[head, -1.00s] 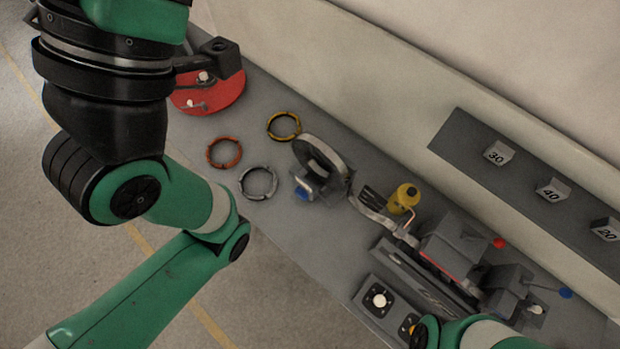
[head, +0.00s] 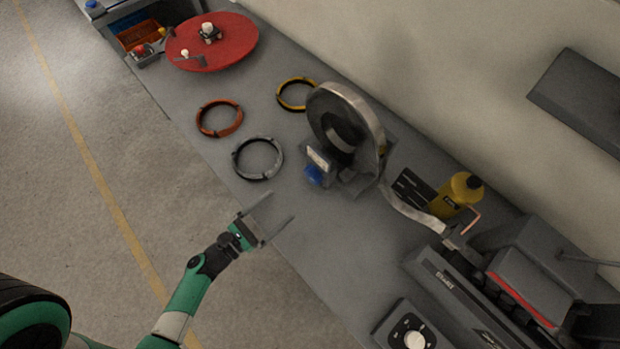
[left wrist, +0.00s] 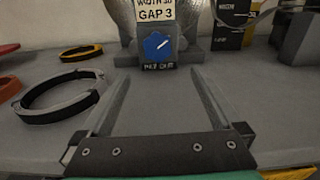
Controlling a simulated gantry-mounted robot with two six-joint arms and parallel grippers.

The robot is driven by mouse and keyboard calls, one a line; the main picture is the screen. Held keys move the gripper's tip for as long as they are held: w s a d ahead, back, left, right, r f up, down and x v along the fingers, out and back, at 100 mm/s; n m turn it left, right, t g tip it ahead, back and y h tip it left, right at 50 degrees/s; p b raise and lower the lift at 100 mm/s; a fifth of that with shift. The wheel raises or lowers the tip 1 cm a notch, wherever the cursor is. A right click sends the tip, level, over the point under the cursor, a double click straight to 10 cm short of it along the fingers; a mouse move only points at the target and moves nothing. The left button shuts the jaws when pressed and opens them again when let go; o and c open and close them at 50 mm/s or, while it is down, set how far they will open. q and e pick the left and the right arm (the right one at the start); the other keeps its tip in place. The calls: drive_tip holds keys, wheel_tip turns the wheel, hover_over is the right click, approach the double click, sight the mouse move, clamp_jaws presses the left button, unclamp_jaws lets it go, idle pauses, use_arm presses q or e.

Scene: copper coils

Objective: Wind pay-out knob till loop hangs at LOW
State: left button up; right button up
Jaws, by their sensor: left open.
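The blue pay-out knob (head: 314,175) is on the front of the coil reel stand (head: 345,130). In the left wrist view the knob (left wrist: 157,45) is straight ahead under a label reading "GAP 3", with a white pointer line slanting up right. My left gripper (head: 282,206) is open and empty, in front of the knob and apart from it. Its two fingers (left wrist: 160,75) point toward the knob. The metal strip loop (head: 410,208) sags from the reel toward the machine, beside a dark marked panel (head: 412,188). A LOW mark is not readable. My right gripper is not in view.
Grey (head: 258,158), orange (head: 219,118) and yellow (head: 297,94) rings lie left of the reel. A red turntable (head: 215,40) is at the back left. A control box (head: 405,330) is at the front right.

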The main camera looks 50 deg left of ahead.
sight(309, 178)
use_arm(q)
drive_tip(key=shift+w+a+r, duration=0.15)
drive_tip(key=shift+w+a, duration=0.1)
drive_tip(key=w+b, duration=0.1)
drive_tip(key=w, duration=1)
drive_tip(key=shift+w, duration=0.3)
drive_tip(key=c, duration=1.4)
drive_tip(key=shift+m+b, duration=0.3)
drive_tip(key=shift+b, duration=0.05)
